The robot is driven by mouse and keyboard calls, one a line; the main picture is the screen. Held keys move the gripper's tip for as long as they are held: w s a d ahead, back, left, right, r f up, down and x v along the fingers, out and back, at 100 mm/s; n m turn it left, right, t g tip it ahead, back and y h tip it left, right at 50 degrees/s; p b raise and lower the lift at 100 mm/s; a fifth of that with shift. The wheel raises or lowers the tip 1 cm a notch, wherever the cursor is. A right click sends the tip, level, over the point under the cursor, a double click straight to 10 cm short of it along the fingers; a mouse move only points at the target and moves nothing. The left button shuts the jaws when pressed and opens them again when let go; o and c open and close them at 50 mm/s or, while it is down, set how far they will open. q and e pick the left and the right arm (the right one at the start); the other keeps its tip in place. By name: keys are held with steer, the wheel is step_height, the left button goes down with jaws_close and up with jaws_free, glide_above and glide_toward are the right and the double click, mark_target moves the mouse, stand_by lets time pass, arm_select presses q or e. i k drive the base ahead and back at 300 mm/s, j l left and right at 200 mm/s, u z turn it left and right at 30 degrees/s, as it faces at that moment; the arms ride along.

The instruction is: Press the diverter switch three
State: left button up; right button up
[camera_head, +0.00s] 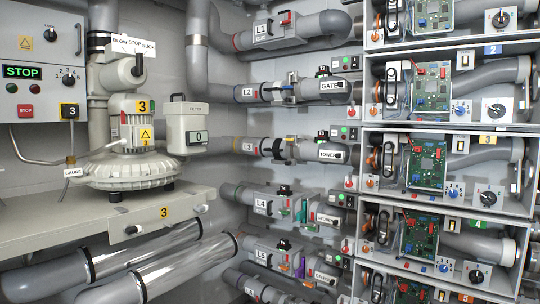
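Neither of my grippers is in view. No part is legibly marked as a diverter switch. The blower (130,150) at the left also carries yellow 3 labels. A lever unit under a BLOW STOP SUCK sign (133,44) stands above it. The switch positions are too small to read.
A control panel (40,60) at the upper left has a green STOP display (22,71) and a red STOP button (25,111). Grey pipes labelled L1 to L5 line the back wall. A beige shelf (60,230) carries the blower, with shiny pipes (175,265) below.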

mark_target(353, 136)
steer(key=l+z, duration=0.1)
steer(key=l, duration=0.25)
steer(key=i+l, duration=0.15)
steer(key=l, duration=0.2)
steer(key=l+z, duration=0.15)
steer(key=l, duration=0.2)
steer(key=i+j+z, duration=0.1)
steer(key=i+j, duration=0.55)
steer(key=i+j+z, duration=0.15)
steer(key=i+j, duration=0.15)
steer(key=j, duration=0.2)
steer(key=i+j, duration=0.3)
steer(key=i+j+z, duration=0.15)
steer(key=j, duration=0.35)
steer(key=i+j+z, duration=0.1)
steer(key=i+j, duration=0.3)
steer(key=j, duration=0.05)
